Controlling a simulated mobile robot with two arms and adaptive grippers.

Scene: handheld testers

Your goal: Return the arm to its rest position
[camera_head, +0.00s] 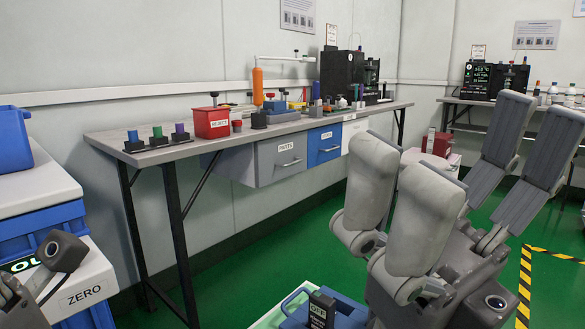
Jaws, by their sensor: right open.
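My right gripper (466,140) is large in the right foreground, with its fingers pointing up and spread wide apart. Nothing is seen between them. It is in front of the far workbench and hides part of the room behind. A dark handheld tester (320,310) with a green label stands at the bottom edge by a blue tray (292,302), left of my right gripper and apart from it. Its lower part is cut off by the frame.
A long grey workbench (225,140) along the wall holds a red box (211,123), colored plugs and tools, with drawers below. A white block marked ZERO (85,290) and a blue bin (12,140) are at the left. Green floor (245,265) is open in the middle.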

